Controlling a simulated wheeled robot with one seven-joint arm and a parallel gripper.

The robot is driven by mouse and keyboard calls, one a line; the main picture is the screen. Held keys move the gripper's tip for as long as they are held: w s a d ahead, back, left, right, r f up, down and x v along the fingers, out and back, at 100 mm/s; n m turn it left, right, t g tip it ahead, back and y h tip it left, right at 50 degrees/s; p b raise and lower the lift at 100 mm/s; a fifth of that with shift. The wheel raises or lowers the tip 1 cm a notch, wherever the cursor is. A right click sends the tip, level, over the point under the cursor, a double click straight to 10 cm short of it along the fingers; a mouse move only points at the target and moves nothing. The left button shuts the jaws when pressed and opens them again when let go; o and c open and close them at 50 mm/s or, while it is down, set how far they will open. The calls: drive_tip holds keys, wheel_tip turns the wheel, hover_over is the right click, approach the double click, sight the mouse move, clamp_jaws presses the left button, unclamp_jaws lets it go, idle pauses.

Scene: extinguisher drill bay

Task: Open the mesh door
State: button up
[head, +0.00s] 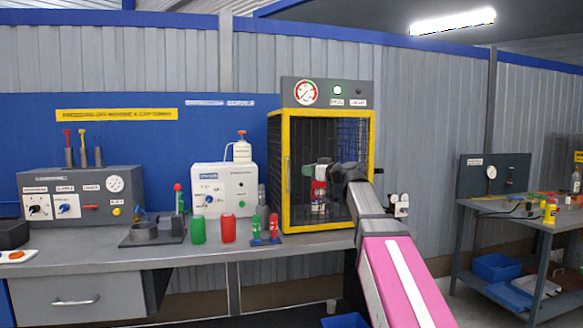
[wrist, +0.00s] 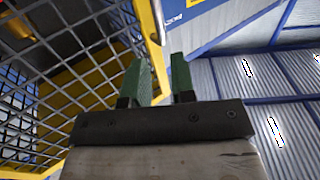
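The cage (head: 330,114) on the bench has a yellow frame and black mesh. Its mesh door faces me and looks shut. A thin grey handle (head: 289,170) runs up the door's left side. In the wrist view the metal handle (wrist: 158,22) stands off the yellow frame, just ahead of the fingertips. My gripper (wrist: 160,62) is open, with a gap between its two green fingers. I cannot tell if the handle is between them; no grip shows. In the head view my gripper (head: 309,170) is before the door, right of the handle, partly hidden by my wrist.
A red-and-white object (head: 318,190) shows at the cage, partly covered. A white box (head: 222,188), green and red canisters (head: 229,228) and small red-green items (head: 273,226) stand left of the cage. A second table (head: 500,209) is at the right. The space before the bench's left part is clear.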

sight(289, 166)
drive_tip(key=x, duration=1)
drive_tip(key=shift+w+a+r, duration=0.2)
drive_tip(key=shift+w+a, duration=0.05)
drive_tip(key=shift+w, duration=0.1)
clamp_jaws()
